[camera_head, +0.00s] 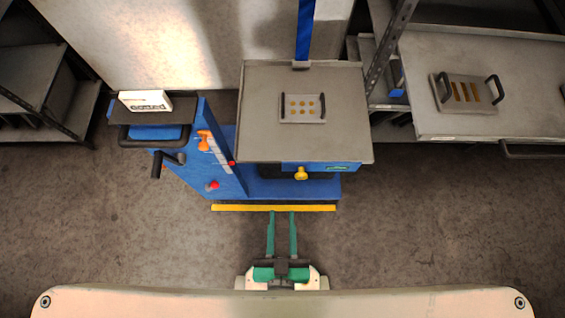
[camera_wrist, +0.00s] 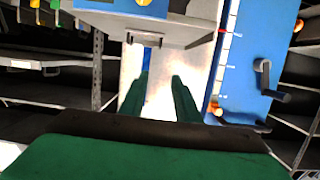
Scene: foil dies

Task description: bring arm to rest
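My gripper (camera_head: 281,215) shows at the bottom middle of the head view, with two green fingers held apart and nothing between them. It points toward the blue machine (camera_head: 212,170) and its tips lie close to the yellow strip (camera_head: 275,208) at the machine's front edge; I cannot tell the height between them. In the wrist view the green fingers (camera_wrist: 160,85) are also apart and empty, with a pale wall panel and the blue machine body (camera_wrist: 245,60) beyond them.
A grey bench (camera_head: 440,110) at right holds a slotted die (camera_head: 467,93). A crank handle (camera_head: 168,158) sticks out at left. Shelves stand far left. Floor at both sides is clear.

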